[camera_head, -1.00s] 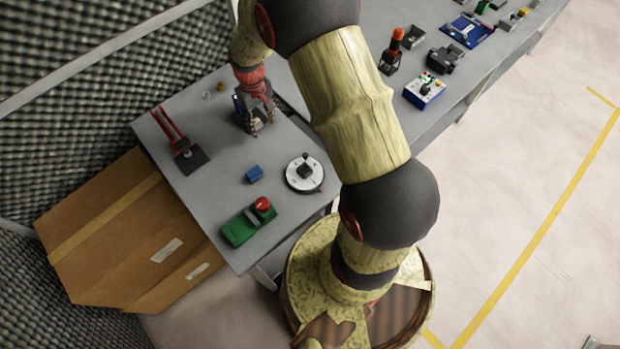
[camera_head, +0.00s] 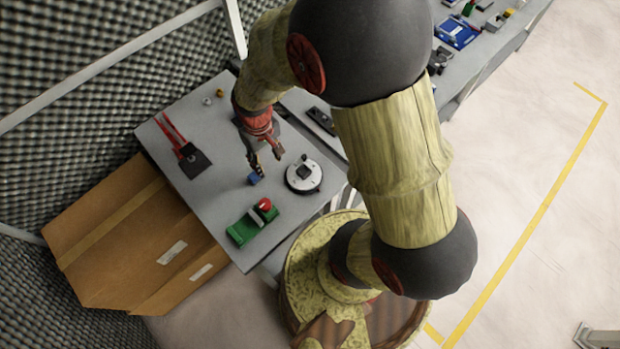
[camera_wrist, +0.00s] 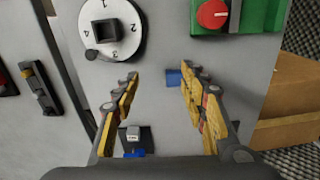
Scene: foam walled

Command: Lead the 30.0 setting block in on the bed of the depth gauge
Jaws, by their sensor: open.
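A small blue block (camera_head: 254,178), apparently the setting block, lies on the grey table; no marking is readable. My gripper (camera_head: 268,163) is open and empty close to it, pointing down. In the wrist view the blue block (camera_wrist: 173,78) shows between the open fingers (camera_wrist: 160,76), nearer the right fingertip and partly hidden by it. I see no contact. A black-based device with a pale labelled piece (camera_wrist: 133,133) and a blue part shows low between the fingers; its lettering is unreadable. It may be the depth gauge, but I cannot tell; my arm hides it in the head view.
A white round dial with a black knob (camera_head: 303,176) stands right of the block. A green device with a red knob (camera_head: 251,222) is below it. A black plate with red bars (camera_head: 193,161) is at left. The table between plate and block is bare.

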